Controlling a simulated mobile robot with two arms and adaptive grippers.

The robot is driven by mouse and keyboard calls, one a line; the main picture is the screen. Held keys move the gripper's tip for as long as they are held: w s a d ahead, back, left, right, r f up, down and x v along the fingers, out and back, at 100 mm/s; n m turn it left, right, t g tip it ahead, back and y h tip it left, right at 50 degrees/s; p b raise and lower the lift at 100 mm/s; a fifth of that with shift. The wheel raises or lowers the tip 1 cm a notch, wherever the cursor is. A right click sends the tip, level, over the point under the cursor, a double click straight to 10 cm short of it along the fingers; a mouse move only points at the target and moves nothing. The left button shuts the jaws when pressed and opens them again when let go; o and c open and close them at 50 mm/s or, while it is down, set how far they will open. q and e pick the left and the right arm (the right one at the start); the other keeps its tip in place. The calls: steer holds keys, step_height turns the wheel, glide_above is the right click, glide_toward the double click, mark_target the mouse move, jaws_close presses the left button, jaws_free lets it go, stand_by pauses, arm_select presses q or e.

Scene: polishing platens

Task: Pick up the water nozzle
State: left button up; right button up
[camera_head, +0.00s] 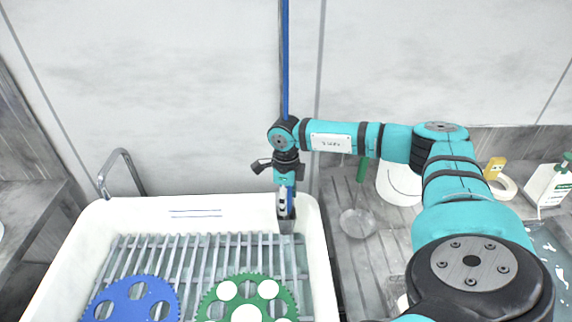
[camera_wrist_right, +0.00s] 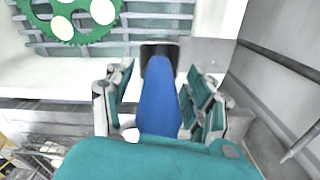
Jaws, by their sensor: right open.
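The water nozzle is a blue tube with a dark, squared end (camera_head: 287,226), and it hangs from a blue hose (camera_head: 285,60) over the back right part of the white sink. My right gripper (camera_head: 285,200) is at the nozzle, just above its dark end. In the right wrist view, the blue nozzle (camera_wrist_right: 159,108) lies between the two spread fingers of my right gripper (camera_wrist_right: 159,78). Gaps show on both sides of it, wider towards the left finger. Part of the nozzle is hidden behind the gripper in the head view. My left gripper is not in view.
The white sink (camera_head: 90,240) holds a slatted rack (camera_head: 205,250) with a blue platen (camera_head: 131,303) and a green platen (camera_head: 266,306). A metal faucet (camera_head: 125,165) stands at the back left. A glass flask (camera_head: 358,222) and a white bottle (camera_head: 547,187) stand to the right.

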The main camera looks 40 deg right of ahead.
steer(key=shift+f, duration=0.15)
jaws_close()
stand_by(0.4)
